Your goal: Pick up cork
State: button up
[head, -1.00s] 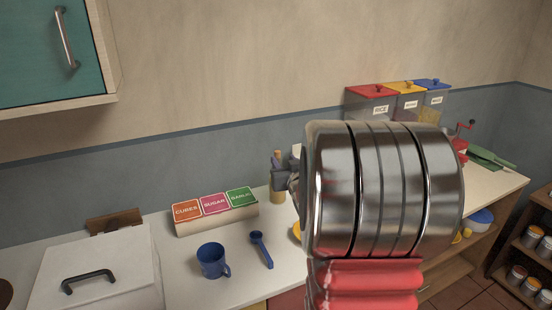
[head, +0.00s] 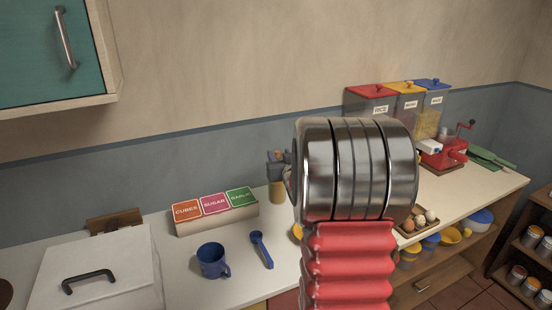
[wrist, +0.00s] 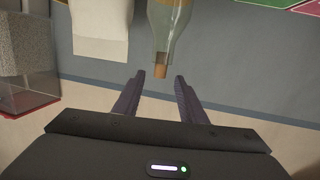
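The cork (wrist: 160,71) sits in the neck of a clear bottle (wrist: 170,35), which appears upside down in the wrist view. My gripper (wrist: 159,76) is open, with one dark finger on each side of the cork's end. A gap shows between the cork and each finger, and nothing is held. In the head view the yellowish lower part of the bottle (head: 277,192) shows at the back of the counter. My gripper's dark fingers (head: 275,158) are at the bottle's top there, and the cork cannot be made out. My arm hides the area right of the bottle.
A box with CUBES and SUGAR labels (head: 215,216) stands left of the bottle. A blue mug (head: 212,261) and blue scoop (head: 261,250) lie in front. Lidded canisters (head: 398,106), a red grinder (head: 444,152) and eggs (head: 420,218) are to the right. The wall is close behind.

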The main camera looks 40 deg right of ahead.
aim_at(278, 153)
jog(key=shift+x, duration=2.1)
jog(key=shift+f, duration=0.1)
jog(key=shift+c, duration=0.4)
grip_shut()
